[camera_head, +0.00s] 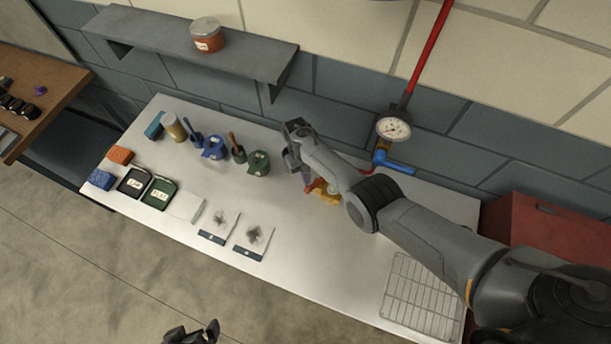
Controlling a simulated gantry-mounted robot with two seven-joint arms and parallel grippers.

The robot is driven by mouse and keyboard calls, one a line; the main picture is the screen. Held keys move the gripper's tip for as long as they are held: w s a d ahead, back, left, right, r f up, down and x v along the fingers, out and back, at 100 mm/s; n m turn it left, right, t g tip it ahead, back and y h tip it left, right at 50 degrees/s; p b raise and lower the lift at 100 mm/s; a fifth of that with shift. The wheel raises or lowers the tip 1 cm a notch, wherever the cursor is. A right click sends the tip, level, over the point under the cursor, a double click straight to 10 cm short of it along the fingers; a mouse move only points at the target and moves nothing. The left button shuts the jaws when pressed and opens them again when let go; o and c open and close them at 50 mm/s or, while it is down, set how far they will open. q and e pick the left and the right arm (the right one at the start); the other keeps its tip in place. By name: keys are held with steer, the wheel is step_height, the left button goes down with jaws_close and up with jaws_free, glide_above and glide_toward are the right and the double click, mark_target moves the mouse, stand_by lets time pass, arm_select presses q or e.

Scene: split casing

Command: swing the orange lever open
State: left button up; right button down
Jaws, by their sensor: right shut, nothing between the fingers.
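An orange-yellow piece (322,191) lies on the white table beneath my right wrist, which partly hides it; I take it for the orange lever, but its shape and how far it is swung are too small to tell. Small red and purple parts show beside it. My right gripper (291,148) is shut and empty. In the picture it is up and left of the orange-yellow piece, apart from it. My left gripper (194,335) shows only in part at the bottom edge, off the table's front side; its opening is unclear.
A red pipe with a gauge (393,128) and blue handle (394,163) stands behind my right arm. Blue (214,148) and green (258,163) containers stand left. A wire rack (421,296) and red box (555,240) are right. A shelf (190,42) overhangs the back left.

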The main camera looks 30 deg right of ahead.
steer(key=shift+s+f, duration=0.1)
stand_by(0.3)
steer(key=p+v, duration=0.3)
steer(key=v, duration=0.8)
stand_by(0.4)
